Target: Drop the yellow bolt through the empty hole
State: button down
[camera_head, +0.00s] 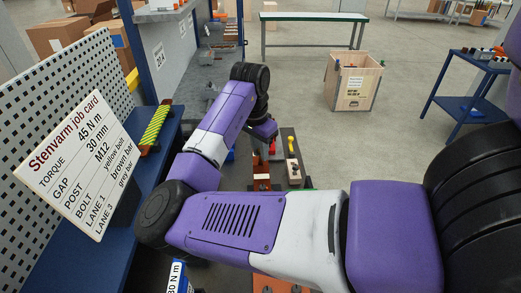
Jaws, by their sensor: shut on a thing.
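My gripper (269,137) points down beyond my purple and white arm, over a dark bench strip. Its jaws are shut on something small. That thing is mostly hidden, and I cannot make out what it is. A yellow bolt-like piece (291,143) with a rounded top stands upright just right of my gripper, apparently apart from it. A pale block (293,172) with dark round spots lies just below it in the picture. Brown-orange parts (262,183) show left of that block. I cannot make out an empty hole, as my arm covers much of the work area.
A job card (80,160) reading "yellow bolt", "brown bar" and "grey bar" leans by a perforated panel (60,100) at left. A yellow-green striped piece (155,128) lies on the blue shelf. A crate (354,80) and a blue cart (480,85) stand beyond open floor.

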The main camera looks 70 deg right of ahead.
jog(key=shift+f+b, duration=0.6)
jog(key=shift+f, duration=0.6)
jog(key=c, duration=1.2)
grip_release()
jog(key=shift+c, duration=0.2)
notch_tip(320, 180, up, 8)
jog(key=a+b, duration=0.1)
jog(key=shift+w, duration=0.2)
jog(key=shift+f, duration=0.15)
